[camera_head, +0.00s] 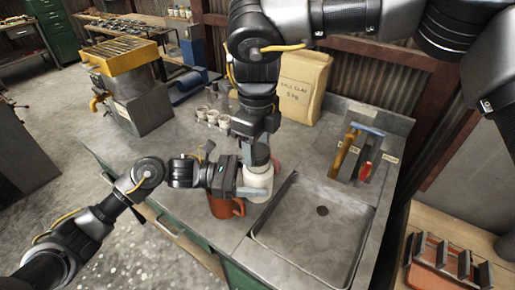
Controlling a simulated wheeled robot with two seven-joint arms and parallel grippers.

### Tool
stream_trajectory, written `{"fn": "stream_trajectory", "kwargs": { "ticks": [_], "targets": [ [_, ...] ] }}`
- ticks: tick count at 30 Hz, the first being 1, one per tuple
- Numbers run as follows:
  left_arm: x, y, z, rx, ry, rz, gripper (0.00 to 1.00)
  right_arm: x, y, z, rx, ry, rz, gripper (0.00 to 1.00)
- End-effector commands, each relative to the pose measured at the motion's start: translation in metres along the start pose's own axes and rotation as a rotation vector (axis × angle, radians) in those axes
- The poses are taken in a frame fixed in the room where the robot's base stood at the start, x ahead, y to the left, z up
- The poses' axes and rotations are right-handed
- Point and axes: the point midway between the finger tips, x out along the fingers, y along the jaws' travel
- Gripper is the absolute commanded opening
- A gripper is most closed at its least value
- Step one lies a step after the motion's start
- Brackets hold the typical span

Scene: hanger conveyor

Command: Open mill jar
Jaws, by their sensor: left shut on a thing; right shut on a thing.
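The mill jar (259,181) is a pale, upright jar on the grey counter, just left of the sink. My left gripper (242,178) reaches in from the left and is shut on the jar's side. My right gripper (258,146) comes down from above and is shut on the jar's dark top, which I take to be its lid (258,157). The grippers hide much of the jar's top and left side. I cannot tell whether the lid is apart from the jar.
An orange-red mug (226,208) stands close in front of the jar, below my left gripper. A metal sink (310,232) lies to the right. Several small cups (212,117) and a paper clay bag (303,88) stand behind. A tool holder (360,154) is at the back right.

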Motion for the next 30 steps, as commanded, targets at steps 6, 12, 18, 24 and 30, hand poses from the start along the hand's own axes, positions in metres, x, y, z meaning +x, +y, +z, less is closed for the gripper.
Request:
{"fn": "stream_trajectory", "kwargs": {
  "ticks": [6, 12, 18, 24, 30],
  "targets": [
    [-0.001, 0.001, 0.002, 0.003, -0.003, 0.003, 0.03, -0.006, 0.0, -0.001, 0.001, 0.002, 0.001, 0.24],
    [-0.001, 0.002, 0.002, 0.003, -0.003, 0.003, 0.03, -0.006, 0.0, -0.001, 0.001, 0.003, 0.001, 0.24],
    [-0.001, 0.002, 0.002, 0.003, -0.003, 0.004, 0.03, -0.01, 0.0, -0.001, 0.001, 0.003, 0.001, 0.24],
    [-0.001, 0.002, 0.002, 0.003, -0.003, 0.004, 0.03, -0.033, 0.0, 0.0, 0.002, 0.001, 0.0, 0.24],
    [-0.001, 0.002, 0.004, 0.006, -0.006, 0.004, 0.03, -0.046, 0.0, -0.001, 0.0, 0.003, 0.002, 0.24]
  ]
}}
